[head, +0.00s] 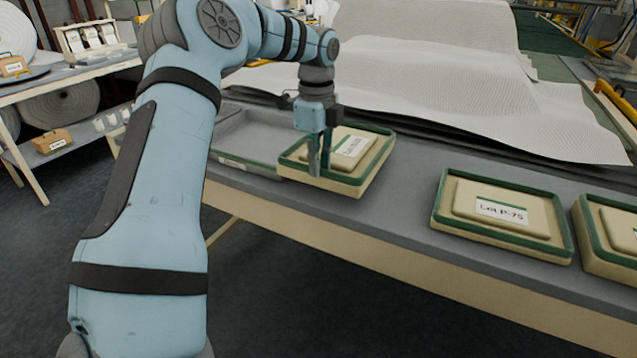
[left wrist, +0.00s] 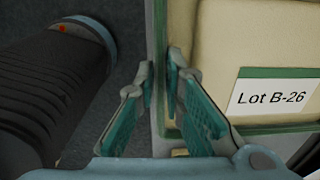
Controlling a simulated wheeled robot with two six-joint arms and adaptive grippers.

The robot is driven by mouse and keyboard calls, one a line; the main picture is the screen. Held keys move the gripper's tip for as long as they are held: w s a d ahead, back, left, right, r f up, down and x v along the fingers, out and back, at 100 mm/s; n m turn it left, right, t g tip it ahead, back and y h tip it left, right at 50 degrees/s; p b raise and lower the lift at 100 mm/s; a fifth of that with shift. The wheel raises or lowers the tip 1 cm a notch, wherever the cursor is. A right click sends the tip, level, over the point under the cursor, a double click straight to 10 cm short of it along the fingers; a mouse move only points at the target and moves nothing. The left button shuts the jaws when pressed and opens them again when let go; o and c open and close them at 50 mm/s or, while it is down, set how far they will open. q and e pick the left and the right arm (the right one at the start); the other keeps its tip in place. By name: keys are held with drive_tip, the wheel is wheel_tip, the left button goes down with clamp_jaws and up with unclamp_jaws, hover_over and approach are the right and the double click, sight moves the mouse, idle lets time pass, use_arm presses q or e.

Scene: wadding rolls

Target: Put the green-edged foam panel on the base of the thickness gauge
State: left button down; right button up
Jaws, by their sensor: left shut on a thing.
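The green-edged foam panel (head: 352,181) is beige with a raised middle and a white label. It sits at or just above the table's front edge; contact beneath is unclear. In the left wrist view the panel (left wrist: 205,40) reads "Lot B-26". My left gripper (head: 320,165) is shut on its near left edge, and in the wrist view its teal-padded fingers (left wrist: 163,78) straddle that edge. A flat grey tray-like plate (head: 246,141) lies left of and partly behind the panel; I cannot tell whether it is the gauge's base. My right gripper is out of view.
Two similar green-edged pads, one labelled "Lot P-75" (head: 505,240) and one cut off at the right (head: 597,241), stand along the table (head: 402,203). White wadding sheets (head: 430,90) cover its back. Table surface shows between the held panel and "Lot P-75".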

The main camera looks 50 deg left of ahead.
sight(317, 187)
use_arm(q)
drive_tip(key=shift+f, duration=2)
drive_tip(key=shift+b, duration=0.3)
drive_tip(key=c, duration=1.7)
unclamp_jaws()
drive_tip(key=shift+f, duration=0.1)
